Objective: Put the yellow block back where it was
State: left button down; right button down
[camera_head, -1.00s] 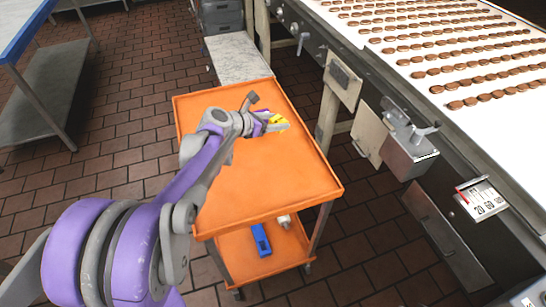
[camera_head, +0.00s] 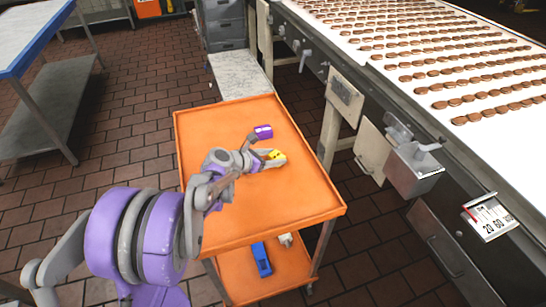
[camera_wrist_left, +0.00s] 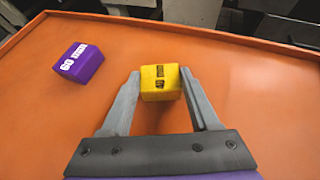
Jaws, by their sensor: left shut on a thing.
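The yellow block (camera_head: 277,154) is between the fingers of my left gripper (camera_head: 271,160), over the orange cart top (camera_head: 290,200). In the left wrist view the yellow block (camera_wrist_left: 160,78) sits between the two grey fingertips, with dark print on its faces. My left gripper (camera_wrist_left: 160,92) is shut on it. The block is low over the cart top; I cannot tell whether it touches the surface. A purple block (camera_head: 264,132) with white print rests on the cart top, apart from the gripper; it also shows at left in the wrist view (camera_wrist_left: 81,63). My right gripper is out of view.
The cart top has a raised rim and much bare room. A blue object (camera_head: 261,259) and a whitish one (camera_head: 285,239) are on the lower shelf. A conveyor (camera_head: 470,90) with rows of brown biscuits runs along the right. A blue-edged table (camera_head: 35,40) stands at left.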

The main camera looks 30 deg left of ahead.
pick_arm(q)
jog(key=shift+f, duration=0.15)
jog(key=shift+c, duration=0.7)
grip_release()
jog(key=shift+s+a+r, duration=0.1)
jog(key=shift+s+r, duration=0.1)
jog(key=shift+r, duration=0.15)
jog(key=v, duration=1.1)
jog(key=shift+s+r+p, duration=0.1)
jog(key=shift+s+p, duration=0.2)
